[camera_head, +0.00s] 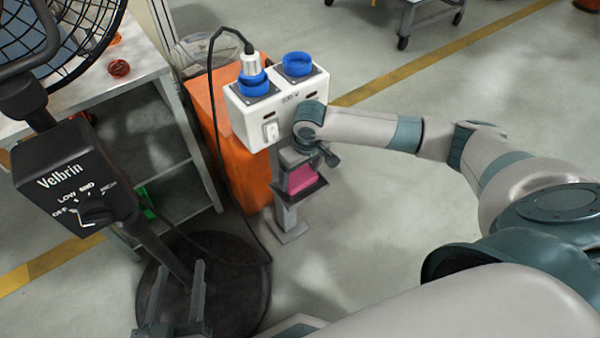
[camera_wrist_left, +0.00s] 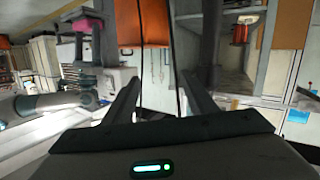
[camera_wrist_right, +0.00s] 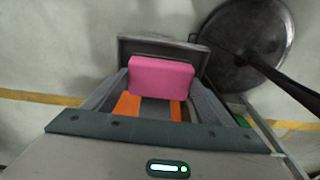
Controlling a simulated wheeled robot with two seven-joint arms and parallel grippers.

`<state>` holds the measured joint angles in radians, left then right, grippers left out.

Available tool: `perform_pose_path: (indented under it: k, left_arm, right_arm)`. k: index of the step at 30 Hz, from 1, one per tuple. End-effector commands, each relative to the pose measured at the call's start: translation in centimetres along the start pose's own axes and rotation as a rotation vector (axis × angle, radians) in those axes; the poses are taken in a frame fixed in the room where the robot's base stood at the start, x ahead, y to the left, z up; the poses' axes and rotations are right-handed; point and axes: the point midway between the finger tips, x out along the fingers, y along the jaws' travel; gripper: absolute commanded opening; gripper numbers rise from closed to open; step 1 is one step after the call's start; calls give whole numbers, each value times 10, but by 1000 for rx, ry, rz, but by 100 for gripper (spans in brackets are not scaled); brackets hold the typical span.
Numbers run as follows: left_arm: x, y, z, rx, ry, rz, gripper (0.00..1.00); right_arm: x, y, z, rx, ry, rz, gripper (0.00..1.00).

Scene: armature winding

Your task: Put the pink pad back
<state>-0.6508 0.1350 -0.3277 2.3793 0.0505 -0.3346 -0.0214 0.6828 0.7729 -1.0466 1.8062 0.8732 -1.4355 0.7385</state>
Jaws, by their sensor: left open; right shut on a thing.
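The pink pad (camera_head: 301,178) shows in the head view at a dark-edged holder (camera_head: 302,193) on a post below a white socket box. In the right wrist view the pink pad (camera_wrist_right: 161,77) lies between the fingers of my right gripper (camera_wrist_right: 160,92), which is shut on it. The holder's grey plate (camera_wrist_right: 160,46) is just beyond the pad; I cannot tell whether the pad touches it. In the head view my right wrist partly hides the grip. My left gripper (camera_head: 178,278) is open and empty, low in the head view over the fan's round base.
The white box (camera_head: 278,108) carries two blue sockets, one with a plugged black cable. An orange bin (camera_head: 222,125) stands behind the post. A fan (camera_head: 72,180) with a control box and a white table (camera_head: 108,88) are at the left.

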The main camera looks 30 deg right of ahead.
Motion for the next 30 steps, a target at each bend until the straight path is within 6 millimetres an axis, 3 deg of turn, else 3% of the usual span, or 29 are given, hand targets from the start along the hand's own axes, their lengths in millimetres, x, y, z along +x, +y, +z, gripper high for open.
perform_pose_path:
  k: [1,3,18,30]
  left_arm:
    - [0,0,1,0,-6,-1,52]
    - [0,0,1,0,-7,-1,52]
    - [0,0,-4,3,20,0,52]
    - [-8,-11,36,-19,-216,-22,52]
  right_arm:
    - [0,0,0,0,0,0,82]
    - [0,0,0,0,0,0,96]
    - [-3,0,-1,-1,1,1,96]
    - [-54,0,-2,0,2,0,96]
